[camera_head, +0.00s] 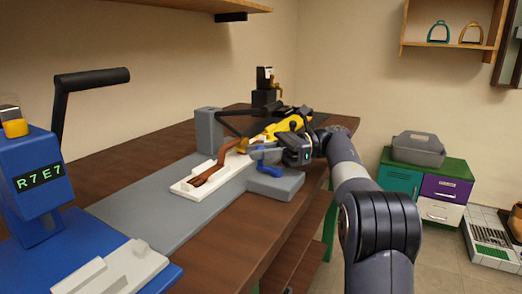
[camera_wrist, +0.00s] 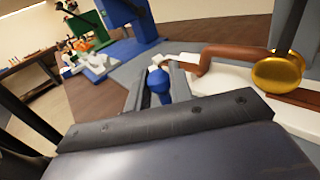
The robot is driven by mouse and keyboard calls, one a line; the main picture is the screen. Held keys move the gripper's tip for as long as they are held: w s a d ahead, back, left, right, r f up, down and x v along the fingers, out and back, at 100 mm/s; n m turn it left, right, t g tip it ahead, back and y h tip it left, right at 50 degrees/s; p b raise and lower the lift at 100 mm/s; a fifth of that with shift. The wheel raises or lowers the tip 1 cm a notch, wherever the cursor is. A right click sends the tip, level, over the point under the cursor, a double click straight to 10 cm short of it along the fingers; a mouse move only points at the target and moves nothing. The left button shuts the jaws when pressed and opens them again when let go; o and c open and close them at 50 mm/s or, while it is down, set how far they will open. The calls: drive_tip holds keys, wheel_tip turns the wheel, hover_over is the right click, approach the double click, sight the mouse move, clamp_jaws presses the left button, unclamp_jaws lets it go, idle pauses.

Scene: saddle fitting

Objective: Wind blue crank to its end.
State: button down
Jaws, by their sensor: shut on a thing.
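The blue crank (camera_head: 270,170) is at the table's right edge, beside a grey block (camera_head: 275,184). In the wrist view its blue knob (camera_wrist: 158,82) stands between my two dark fingers. My gripper (camera_wrist: 158,90) is shut on this knob. In the head view my gripper (camera_head: 262,153) reaches in from the right, just above the crank. The fingers hide part of the crank arm, so its exact angle cannot be told.
A white plate (camera_head: 178,187) carrying a brown strap (camera_head: 208,173) lies close left of the crank. A blue machine (camera_head: 32,190) with a green "R7 E7" display stands at the left. A brass knob (camera_wrist: 278,71) is near my gripper. The grey mat (camera_head: 135,215) is mostly clear.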

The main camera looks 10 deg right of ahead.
idle(0.3)
drive_tip(key=c, duration=1.3)
unclamp_jaws()
drive_tip(key=shift+d, duration=0.1)
